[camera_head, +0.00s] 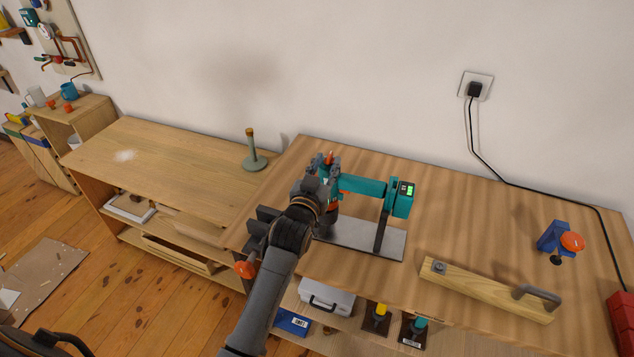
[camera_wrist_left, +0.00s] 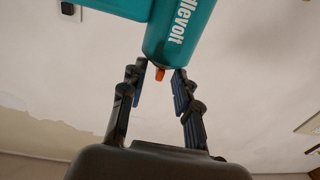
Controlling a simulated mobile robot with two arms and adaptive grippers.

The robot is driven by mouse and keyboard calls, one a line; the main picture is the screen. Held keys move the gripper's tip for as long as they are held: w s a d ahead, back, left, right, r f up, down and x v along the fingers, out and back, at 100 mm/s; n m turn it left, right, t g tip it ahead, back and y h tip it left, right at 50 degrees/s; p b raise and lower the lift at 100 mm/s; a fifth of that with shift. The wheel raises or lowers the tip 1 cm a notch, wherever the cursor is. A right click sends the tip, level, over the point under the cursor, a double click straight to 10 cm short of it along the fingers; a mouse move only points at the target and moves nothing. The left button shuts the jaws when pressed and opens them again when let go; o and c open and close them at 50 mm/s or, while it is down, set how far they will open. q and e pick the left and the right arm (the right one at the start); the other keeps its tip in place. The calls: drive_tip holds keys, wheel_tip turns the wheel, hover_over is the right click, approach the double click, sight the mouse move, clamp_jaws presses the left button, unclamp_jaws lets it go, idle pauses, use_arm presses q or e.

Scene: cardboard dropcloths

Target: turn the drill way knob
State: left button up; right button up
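A teal drill machine (camera_head: 365,185) stands on a grey metal base plate (camera_head: 385,240) on the workbench, with a small lit green display at its right end. A small orange knob (camera_head: 329,158) shows at its left end. The wrist view shows the teal housing (camera_wrist_left: 180,40) with white lettering and the orange knob (camera_wrist_left: 160,73) at its lower end. My left gripper (camera_head: 324,166) is at this end; in the wrist view its fingers (camera_wrist_left: 160,75) are apart on either side of the knob, with gaps visible. My forearm hides part of the drill's lower left. My right gripper is not in view.
On the bench (camera_head: 470,215) lie a wooden board (camera_head: 480,290) with a dark handle and a blue clamp-like tool (camera_head: 553,238) with an orange knob. A black cord (camera_head: 520,188) runs from the wall socket across the back. A lower wooden bench (camera_head: 165,165) stands left, holding a green post (camera_head: 252,150).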

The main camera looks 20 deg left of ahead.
use_arm(q)
drive_tip(key=s, duration=0.8)
drive_tip(key=shift+s, duration=0.4)
drive_tip(key=shift+d+f, duration=0.1)
